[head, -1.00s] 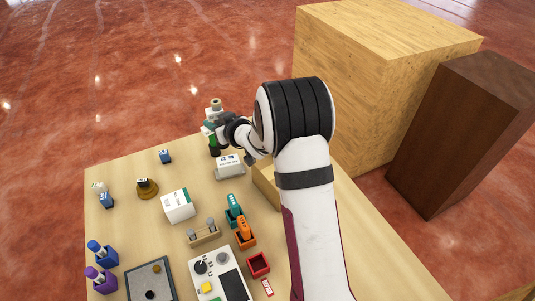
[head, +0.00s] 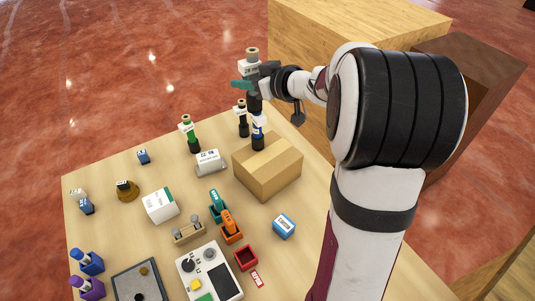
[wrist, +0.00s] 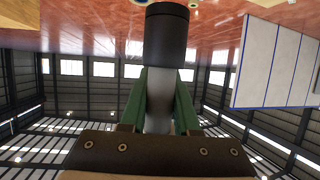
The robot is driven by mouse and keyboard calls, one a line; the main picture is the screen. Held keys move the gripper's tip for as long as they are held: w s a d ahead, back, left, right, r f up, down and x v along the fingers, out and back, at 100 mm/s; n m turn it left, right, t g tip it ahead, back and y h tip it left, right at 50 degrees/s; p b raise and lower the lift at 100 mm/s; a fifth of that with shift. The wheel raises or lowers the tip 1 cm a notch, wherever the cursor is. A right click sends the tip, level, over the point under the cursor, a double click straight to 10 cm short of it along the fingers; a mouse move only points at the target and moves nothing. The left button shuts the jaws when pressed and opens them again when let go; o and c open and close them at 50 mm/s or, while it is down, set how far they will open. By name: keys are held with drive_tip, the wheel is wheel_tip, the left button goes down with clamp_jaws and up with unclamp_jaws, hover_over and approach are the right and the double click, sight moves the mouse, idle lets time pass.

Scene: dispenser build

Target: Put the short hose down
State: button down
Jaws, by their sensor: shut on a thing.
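My gripper (head: 244,86) is shut on an upright tube-like piece, the short hose (head: 252,54), near the far right end of the table. It has a tan top, a pale label and a black lower end. In the wrist view the green fingers close around its grey body (wrist: 158,85), and its black end (wrist: 166,35) sticks out beyond them. In the head view its lower end shows just above a blue-and-black bottle (head: 258,128); I cannot tell whether they touch.
A black bottle with a white label (head: 242,119) stands beside the blue one. A green-topped bottle (head: 190,134) stands further left. A cardboard box (head: 267,170) and a white labelled block (head: 209,162) are nearer. Bare table lies left of the green-topped bottle.

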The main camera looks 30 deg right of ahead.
drive_tip(key=s+d+f, duration=0.1)
drive_tip(key=s+d, duration=0.1)
drive_tip(key=s, duration=0.4)
drive_tip(key=s+d+f, duration=0.1)
drive_tip(key=s+d, duration=0.2)
drive_tip(key=s, duration=0.4)
hover_over(247, 164)
wheel_tip(247, 164, down, 15)
drive_tip(key=shift+r, duration=0.15)
drive_tip(key=c, duration=0.6)
unclamp_jaws()
drive_tip(key=shift+c, duration=0.2)
